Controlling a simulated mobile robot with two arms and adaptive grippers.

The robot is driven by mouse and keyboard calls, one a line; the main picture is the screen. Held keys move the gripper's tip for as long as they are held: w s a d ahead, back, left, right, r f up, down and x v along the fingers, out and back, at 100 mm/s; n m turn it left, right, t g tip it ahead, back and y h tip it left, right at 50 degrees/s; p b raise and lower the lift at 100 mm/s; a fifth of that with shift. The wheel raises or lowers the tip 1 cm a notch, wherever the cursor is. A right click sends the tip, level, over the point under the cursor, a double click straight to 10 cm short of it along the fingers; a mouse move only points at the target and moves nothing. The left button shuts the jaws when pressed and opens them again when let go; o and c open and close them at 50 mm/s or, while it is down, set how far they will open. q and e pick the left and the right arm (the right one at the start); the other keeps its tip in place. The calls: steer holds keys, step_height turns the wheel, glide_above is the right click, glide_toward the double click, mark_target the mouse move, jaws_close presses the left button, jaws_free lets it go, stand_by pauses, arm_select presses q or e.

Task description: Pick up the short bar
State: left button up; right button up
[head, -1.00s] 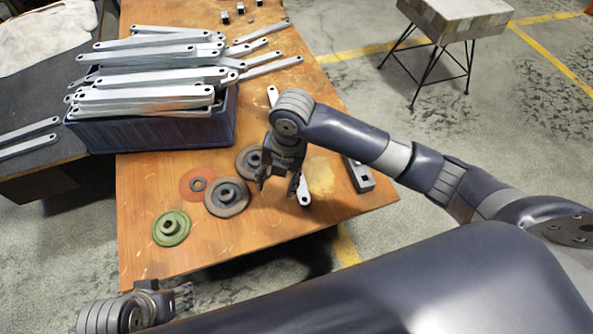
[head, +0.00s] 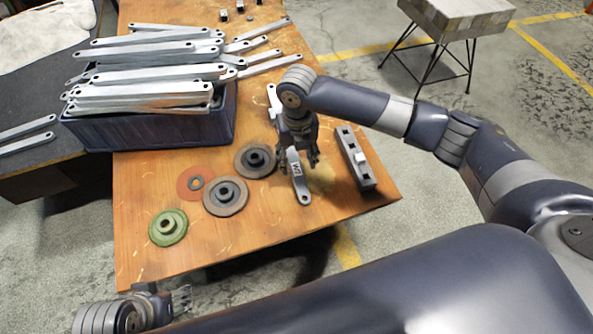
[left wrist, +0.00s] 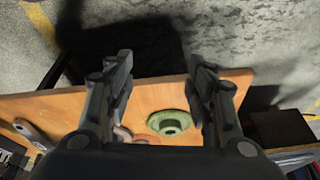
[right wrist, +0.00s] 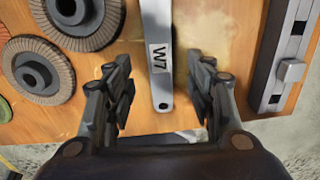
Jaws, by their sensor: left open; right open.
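A flat galvanized bar (head: 300,187) with a "W7" label lies on the wooden table (head: 235,250), partly hidden under my right arm in the head view. In the right wrist view the same bar (right wrist: 158,60) lies between the fingers, its holed end toward me. My right gripper (head: 302,162) is open above it and does not hold it; it also shows in the right wrist view (right wrist: 160,100). My left gripper (head: 183,298) is open and empty near the table's front edge; it also shows in the left wrist view (left wrist: 160,85).
A blue crate (head: 150,130) piled with long bars stands at the left. Grinding discs (head: 225,196), a green disc (head: 168,227) and a red disc (head: 194,182) lie left of the bar. A grey slotted block (head: 356,158) lies close on its right.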

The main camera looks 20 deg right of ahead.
mark_target(298, 172)
steer(key=f, duration=0.1)
steer(key=f+b, duration=0.1)
steer(key=f, duration=0.2)
steer(key=shift+s+f, duration=0.1)
steer(key=shift+s, duration=0.15)
steer(key=shift+f, duration=0.2)
arm_select(q)
steer(key=w+d+r+t, duration=0.1)
steer(key=w+d+t, duration=0.1)
steer(key=w, duration=0.4)
steer(key=shift+w+r+t+h, duration=0.3)
steer(key=shift+w+t+h, duration=0.1)
steer(key=shift+t, duration=0.3)
arm_select(e)
jaws_close()
